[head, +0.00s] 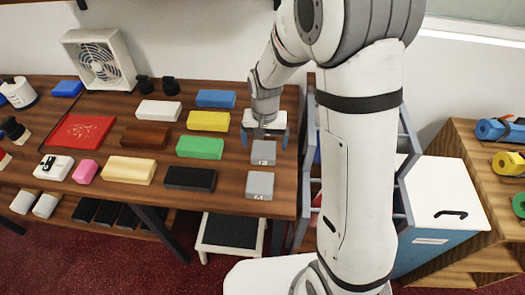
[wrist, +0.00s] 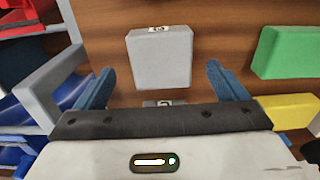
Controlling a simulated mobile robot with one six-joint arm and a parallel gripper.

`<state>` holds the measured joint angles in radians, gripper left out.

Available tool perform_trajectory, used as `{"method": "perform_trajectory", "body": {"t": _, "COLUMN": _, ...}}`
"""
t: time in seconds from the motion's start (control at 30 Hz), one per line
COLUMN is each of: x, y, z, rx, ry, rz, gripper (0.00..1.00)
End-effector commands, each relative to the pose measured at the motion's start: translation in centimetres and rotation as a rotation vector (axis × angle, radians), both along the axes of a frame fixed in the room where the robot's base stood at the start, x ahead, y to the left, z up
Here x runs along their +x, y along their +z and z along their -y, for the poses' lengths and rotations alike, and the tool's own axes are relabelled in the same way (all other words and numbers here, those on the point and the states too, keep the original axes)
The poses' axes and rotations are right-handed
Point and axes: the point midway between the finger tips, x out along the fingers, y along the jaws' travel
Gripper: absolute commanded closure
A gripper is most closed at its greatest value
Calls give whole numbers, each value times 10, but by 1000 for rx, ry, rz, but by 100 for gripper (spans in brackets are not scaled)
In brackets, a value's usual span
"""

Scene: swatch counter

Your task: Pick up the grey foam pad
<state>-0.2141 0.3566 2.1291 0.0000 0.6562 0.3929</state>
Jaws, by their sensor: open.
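Two grey blocks show in the head view at the table's right end: one nearer the front edge (head: 259,185) and one behind it (head: 263,152). Each has a small pale label on its front face. I cannot tell by texture which is foam. My gripper (head: 265,136) is open above the table, just behind the rear one. In the wrist view a grey block (wrist: 160,62) lies ahead, between the lines of the open blue fingers of my gripper (wrist: 160,72).
A green pad (head: 200,147), yellow pad (head: 208,121), blue pad (head: 216,98) and black pad (head: 190,178) lie to the left. A red tray (head: 78,133) and white fan (head: 99,60) are farther left. A rack with grey uprights (wrist: 45,88) stands beside the table's right edge.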

Motion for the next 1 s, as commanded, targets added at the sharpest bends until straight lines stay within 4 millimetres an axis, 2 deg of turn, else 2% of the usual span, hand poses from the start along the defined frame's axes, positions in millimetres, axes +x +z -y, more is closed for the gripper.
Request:
{"method": "perform_trajectory", "body": {"t": 0.27, "x": 0, "y": -36, "z": -2, "rx": -1, "ry": 1, "rz": -2, "gripper": 7}}
{"method": "perform_trajectory", "body": {"t": 0.57, "x": 0, "y": -40, "z": -2, "rx": 0, "ry": 2, "rz": 0, "gripper": 8}}
{"method": "perform_trajectory", "body": {"t": 1.0, "x": 0, "y": -39, "z": -3, "rx": 0, "ry": 3, "rz": 0, "gripper": 44}}
